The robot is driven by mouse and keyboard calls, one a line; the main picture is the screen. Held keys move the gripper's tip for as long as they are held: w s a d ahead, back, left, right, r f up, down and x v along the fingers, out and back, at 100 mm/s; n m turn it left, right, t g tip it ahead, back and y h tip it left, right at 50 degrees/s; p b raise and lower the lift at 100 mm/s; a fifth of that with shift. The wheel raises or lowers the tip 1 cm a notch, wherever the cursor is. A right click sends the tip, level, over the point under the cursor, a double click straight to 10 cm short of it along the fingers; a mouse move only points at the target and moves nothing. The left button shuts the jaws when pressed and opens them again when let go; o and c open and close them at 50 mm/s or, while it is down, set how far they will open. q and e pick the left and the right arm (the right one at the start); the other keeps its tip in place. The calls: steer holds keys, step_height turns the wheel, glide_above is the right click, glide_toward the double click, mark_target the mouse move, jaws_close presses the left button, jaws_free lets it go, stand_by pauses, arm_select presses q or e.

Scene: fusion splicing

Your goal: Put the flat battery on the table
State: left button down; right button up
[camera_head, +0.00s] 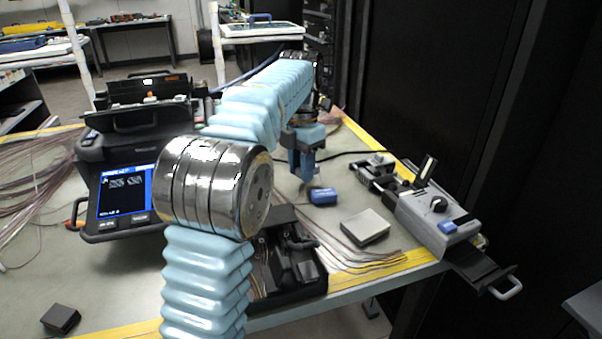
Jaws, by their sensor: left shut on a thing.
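My left arm comes in from the bottom and bends over the table (120,283). Its gripper (304,176) points down above the far middle of the table, with blue fingers. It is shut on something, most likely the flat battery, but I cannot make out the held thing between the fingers. A small blue block (322,196) shows just below and right of the fingertips; I cannot tell whether they touch. A flat grey-topped block (365,227) lies on the table to the right. A small black block (62,318) lies at the front left. My right gripper is not in view.
A splicer with a lit screen (125,195) stands at the left behind my arm. An open black case (290,284) sits at the front edge, partly hidden. A grey device (435,215) with an extended black tray stands at the right. Loose fibres lie on both sides.

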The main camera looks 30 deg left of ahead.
arm_select(q)
steer(key=shift+s+f, duration=0.1)
steer(key=shift+f, duration=1)
steer(key=shift+f, duration=0.15)
steer(key=c, duration=0.8)
jaws_free()
step_height(320, 180, up, 12)
